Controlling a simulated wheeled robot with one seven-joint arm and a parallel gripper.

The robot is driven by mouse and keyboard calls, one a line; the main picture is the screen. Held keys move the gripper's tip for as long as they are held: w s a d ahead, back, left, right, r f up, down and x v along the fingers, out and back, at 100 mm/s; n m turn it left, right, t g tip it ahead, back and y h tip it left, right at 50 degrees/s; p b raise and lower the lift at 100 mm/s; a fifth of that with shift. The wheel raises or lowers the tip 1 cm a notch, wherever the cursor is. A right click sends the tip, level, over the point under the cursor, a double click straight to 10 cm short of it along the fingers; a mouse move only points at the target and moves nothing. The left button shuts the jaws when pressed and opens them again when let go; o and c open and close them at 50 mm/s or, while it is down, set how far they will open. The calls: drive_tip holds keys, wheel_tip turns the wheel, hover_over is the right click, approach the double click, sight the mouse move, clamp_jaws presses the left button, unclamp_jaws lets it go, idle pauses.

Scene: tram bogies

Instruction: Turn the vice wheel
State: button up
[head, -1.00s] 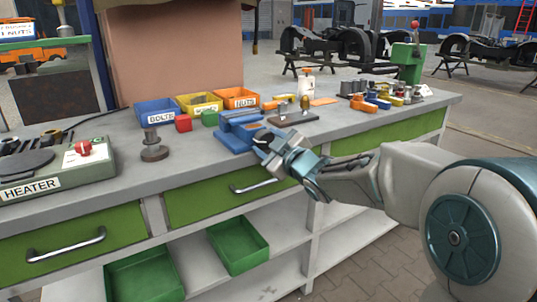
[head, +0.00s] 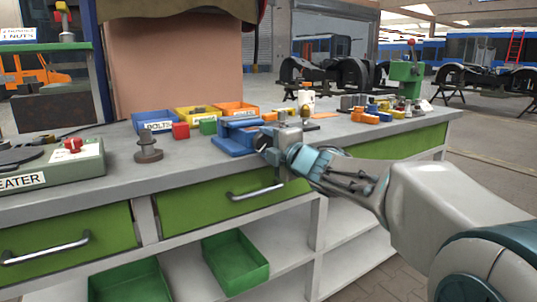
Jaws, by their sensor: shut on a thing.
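My gripper (head: 268,143) reaches in from the right and is at the vice's front end, where the wheel is. It is shut on the vice wheel, which is mostly hidden behind the fingers, so its turn angle cannot be told.
Blue, yellow and orange bins (head: 238,108) stand behind the vice. A heater (head: 60,168) and a dark stepped metal part (head: 148,147) are to the left. Small coloured parts and a green press (head: 406,74) are to the right. Green drawers (head: 236,196) lie below the bench edge.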

drive_tip(key=n+b, duration=0.1)
drive_tip(key=n, duration=0.1)
drive_tip(key=n+b, duration=0.2)
drive_tip(key=shift+f+n, duration=0.2)
drive_tip(key=shift+n, duration=0.1)
drive_tip(key=n+b, duration=0.3)
drive_tip(key=n, duration=0.2)
drive_tip(key=shift+r, duration=0.1)
drive_tip(key=n+b, duration=0.1)
drive_tip(key=n, duration=0.4)
drive_tip(key=shift+r, duration=0.1)
drive_tip(key=shift+n, duration=2.2)
drive_tip(key=shift+r, duration=0.1)
drive_tip(key=o, duration=1)
drive_tip(key=p+v, duration=0.2)
drive_tip(key=v, duration=1.1)
drive_tip(key=shift+s+d, duration=0.2)
drive_tip(key=shift+s, duration=0.15)
